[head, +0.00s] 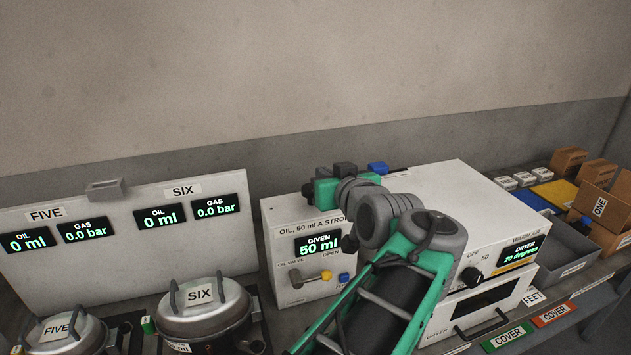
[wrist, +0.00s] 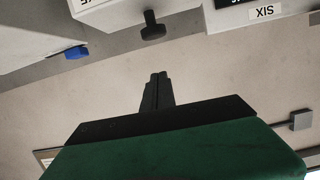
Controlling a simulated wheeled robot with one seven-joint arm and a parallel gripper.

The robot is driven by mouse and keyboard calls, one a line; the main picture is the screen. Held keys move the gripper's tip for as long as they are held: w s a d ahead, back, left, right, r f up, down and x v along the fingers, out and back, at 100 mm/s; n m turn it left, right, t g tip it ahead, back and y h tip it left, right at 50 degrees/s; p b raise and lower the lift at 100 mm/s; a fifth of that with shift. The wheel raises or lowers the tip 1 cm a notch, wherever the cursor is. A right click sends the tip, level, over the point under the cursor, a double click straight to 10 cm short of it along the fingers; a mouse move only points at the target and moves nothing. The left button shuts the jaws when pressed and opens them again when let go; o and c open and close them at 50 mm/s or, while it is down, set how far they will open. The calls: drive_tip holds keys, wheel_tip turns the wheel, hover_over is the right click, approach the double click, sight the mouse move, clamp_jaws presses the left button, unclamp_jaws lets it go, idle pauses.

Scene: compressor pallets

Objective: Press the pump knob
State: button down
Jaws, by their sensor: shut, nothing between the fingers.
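The pump knob (wrist: 152,30) shows in the wrist view as a black knob with a wide head, standing out from a white box. This appears to be the oil unit (head: 284,244), marked "OIL, 50 ml A STROKE", with its display reading 50 ml. My gripper (wrist: 158,76) has its black fingers together and empty, pointing toward the knob, with a visible gap between them. In the head view my green and grey arm reaches over the oil unit's right side. There my fingertips are not clear, and I cannot pick out the knob with certainty.
The valve lever (head: 312,279) is on the oil unit's front. The white dryer (head: 463,190) stands to the right, with a blue part (head: 378,167) at its back. Pot SIX (head: 203,309) and pot FIVE (head: 62,335) are at left. Bare wall fills the space behind.

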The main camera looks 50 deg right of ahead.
drive_tip(key=p+x, duration=0.2)
drive_tip(key=x, duration=0.3)
drive_tip(key=shift+w+d, duration=0.1)
drive_tip(key=shift+w, duration=0.3)
wheel_tip(320, 180, down, 4)
drive_tip(key=shift+r+p, duration=0.2)
drive_tip(key=shift+p, duration=0.25)
drive_tip(key=shift+f, duration=0.35)
wheel_tip(320, 180, down, 3)
drive_tip(key=b, duration=0.4)
drive_tip(key=shift+f+b, duration=0.2)
drive_tip(key=shift+b, duration=0.1)
drive_tip(key=shift+r, duration=0.1)
